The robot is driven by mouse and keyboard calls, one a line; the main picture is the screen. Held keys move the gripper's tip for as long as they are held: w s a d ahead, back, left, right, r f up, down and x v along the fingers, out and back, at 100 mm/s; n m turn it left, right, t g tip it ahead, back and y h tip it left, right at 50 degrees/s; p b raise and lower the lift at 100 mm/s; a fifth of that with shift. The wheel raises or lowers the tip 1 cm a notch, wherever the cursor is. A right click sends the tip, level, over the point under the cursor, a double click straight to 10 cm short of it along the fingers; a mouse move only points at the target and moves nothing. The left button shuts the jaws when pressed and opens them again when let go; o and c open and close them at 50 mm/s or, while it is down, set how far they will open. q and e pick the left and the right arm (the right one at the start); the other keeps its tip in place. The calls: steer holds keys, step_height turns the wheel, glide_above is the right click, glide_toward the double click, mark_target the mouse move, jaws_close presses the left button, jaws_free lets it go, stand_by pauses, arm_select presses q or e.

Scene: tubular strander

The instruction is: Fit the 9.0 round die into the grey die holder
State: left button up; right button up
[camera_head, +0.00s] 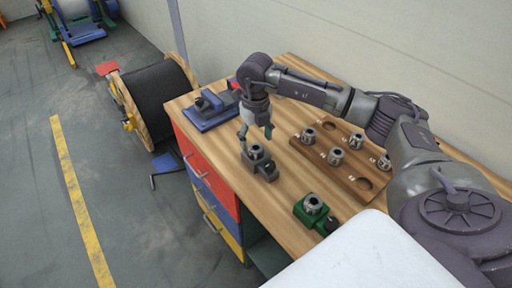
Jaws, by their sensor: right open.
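The grey die holder (264,170) stands on the wooden bench near its left edge. A round metal die (256,151) sits at the top of this holder, under my right gripper. I cannot tell how deep it sits, and its size marking is too small to read. My right gripper (256,134) points down just above the die, with its fingers apart and nothing visible between them. My left gripper is not in view.
A wooden rack (345,172) holds several dies and has empty round recesses. A green holder (301,212) with a die stands at the bench front. A blue-based vise-like device (212,112) is at the back left. Coloured drawers (200,170) lie below; a cable drum (155,95) stands beyond.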

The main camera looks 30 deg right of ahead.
mark_target(256, 148)
step_height(256, 148, up, 8)
steer(key=b, duration=0.1)
steer(key=shift+f, duration=0.15)
stand_by(0.5)
